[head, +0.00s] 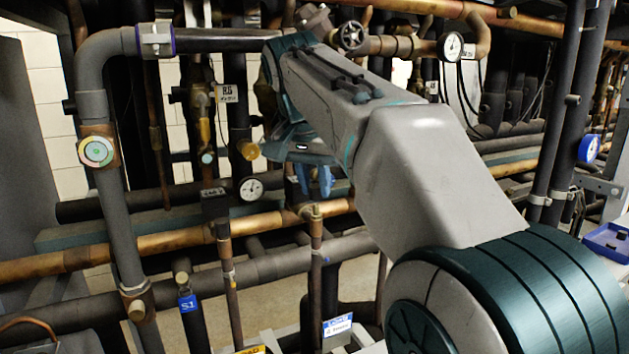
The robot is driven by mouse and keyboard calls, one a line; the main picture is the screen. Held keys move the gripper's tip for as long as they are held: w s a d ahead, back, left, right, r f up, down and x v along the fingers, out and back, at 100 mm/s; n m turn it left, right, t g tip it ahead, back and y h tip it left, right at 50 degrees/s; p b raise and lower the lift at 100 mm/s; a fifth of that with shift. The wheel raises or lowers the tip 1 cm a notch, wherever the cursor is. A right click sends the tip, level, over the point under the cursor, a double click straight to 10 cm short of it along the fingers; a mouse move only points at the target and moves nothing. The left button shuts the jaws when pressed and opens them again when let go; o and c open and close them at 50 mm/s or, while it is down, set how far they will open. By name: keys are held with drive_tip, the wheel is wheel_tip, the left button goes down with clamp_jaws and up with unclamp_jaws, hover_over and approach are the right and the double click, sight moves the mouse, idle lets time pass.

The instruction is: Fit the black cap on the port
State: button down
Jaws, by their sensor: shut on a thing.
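My gripper (314,180) points downward near the middle of the picture, with its blue fingers below my arm's wrist. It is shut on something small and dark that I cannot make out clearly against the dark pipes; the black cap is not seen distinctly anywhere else. A capped-looking brass fitting (315,212) tops a thin upright copper pipe just below the fingers, apart from them in the picture. Another open-ended brass stub (248,150) is up to the left. I cannot tell which of these is the port.
Horizontal copper pipe (170,239) and dark pipes cross behind and below the gripper. A gauge (251,189) is left of it, and a valve wheel (351,36) is above. A thick grey pipe (113,210) stands at left. A blue tray (606,241) is at far right.

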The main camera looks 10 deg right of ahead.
drive_tip(key=shift+f, duration=0.15)
drive_tip(key=shift+f+b, duration=0.7)
drive_tip(key=shift+f, duration=0.1)
drive_tip(key=shift+f, duration=0.1)
drive_tip(key=shift+f+b, duration=0.3)
drive_tip(key=shift+f, duration=0.05)
idle(0.6)
drive_tip(key=c, duration=1.2)
unclamp_jaws()
